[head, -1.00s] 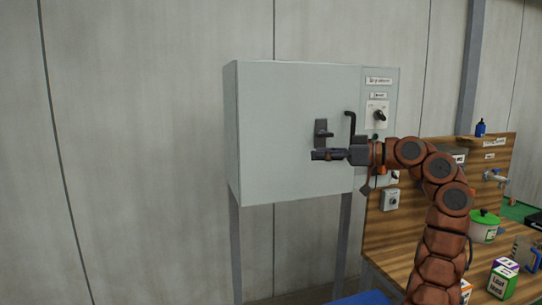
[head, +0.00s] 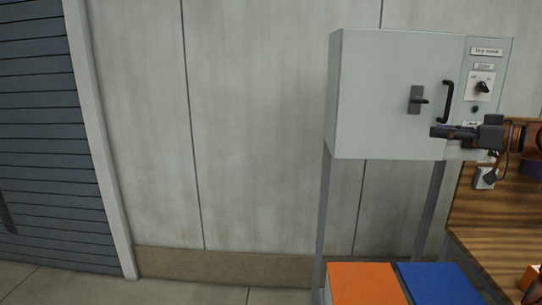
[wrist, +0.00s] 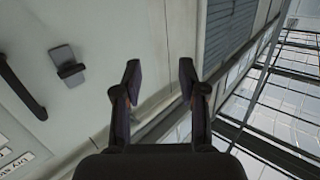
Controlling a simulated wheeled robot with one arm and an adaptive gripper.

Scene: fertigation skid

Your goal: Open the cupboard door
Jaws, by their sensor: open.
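The pale grey cupboard (head: 385,95) stands on legs at the right in the head view, its door shut. A dark latch (head: 416,100) with a short lever sits on the door, and a black curved bar handle (head: 447,102) is right of it. In the wrist view the latch (wrist: 66,65) and bar handle (wrist: 20,88) lie left of my fingers. My gripper (head: 438,131) is in front of the door's lower right part, below the latch and handle. In the wrist view my gripper (wrist: 160,80) is open, with nothing between the fingers.
A control panel with a knob (head: 482,87) and labels is right of the door. A wooden bench (head: 490,218) stands at the lower right. An orange box top (head: 365,284) and a blue one (head: 438,284) are below the cupboard. Floor and wall to the left are clear.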

